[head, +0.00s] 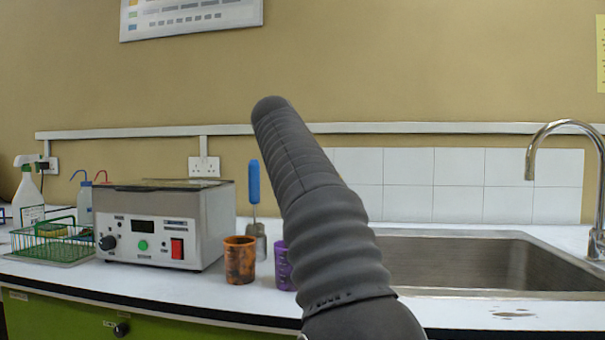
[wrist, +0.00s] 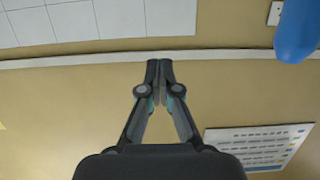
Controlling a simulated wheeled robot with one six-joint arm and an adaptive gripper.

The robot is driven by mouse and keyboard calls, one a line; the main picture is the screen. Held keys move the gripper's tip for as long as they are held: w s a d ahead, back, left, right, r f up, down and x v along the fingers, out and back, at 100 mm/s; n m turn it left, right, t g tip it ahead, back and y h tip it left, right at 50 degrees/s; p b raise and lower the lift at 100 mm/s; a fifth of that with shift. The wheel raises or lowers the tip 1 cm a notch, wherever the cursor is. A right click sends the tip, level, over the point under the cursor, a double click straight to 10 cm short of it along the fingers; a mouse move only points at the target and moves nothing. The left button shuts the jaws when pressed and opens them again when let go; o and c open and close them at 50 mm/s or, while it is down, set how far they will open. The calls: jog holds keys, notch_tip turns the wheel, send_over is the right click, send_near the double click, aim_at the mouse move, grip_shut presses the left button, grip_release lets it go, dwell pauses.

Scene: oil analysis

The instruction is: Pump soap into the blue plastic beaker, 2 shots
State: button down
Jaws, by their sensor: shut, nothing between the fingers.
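No blue plastic beaker and no soap pump can be made out in either view; my dark arm hides part of the counter in the head view. An orange-brown stained beaker (head: 240,261) stands upright on the counter. A purple beaker (head: 284,266) stands to its right, partly hidden by my arm. My gripper (wrist: 159,66) shows in the wrist view, its fingertips together and empty, in front of the tan wall and touching nothing that I can see. My gripper cannot be made out in the head view.
A heating-bath-like unit (head: 160,228) stands left of the beakers, with a green wire rack (head: 55,246) and a spray bottle (head: 28,190) farther left. A blue-handled tool (head: 254,182) stands behind the beakers. A sink (head: 470,262) with a tall tap (head: 532,150) is at right.

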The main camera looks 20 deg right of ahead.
jog(key=p+x, duration=0.3)
jog(key=x, duration=0.7)
jog(key=shift+d, duration=0.1)
jog(key=shift+f, duration=0.55)
jog(key=shift+f+b, duration=0.55)
jog(key=shift+f, duration=0.95)
jog(key=shift+f+b, duration=0.9)
jog(key=shift+f, duration=0.15)
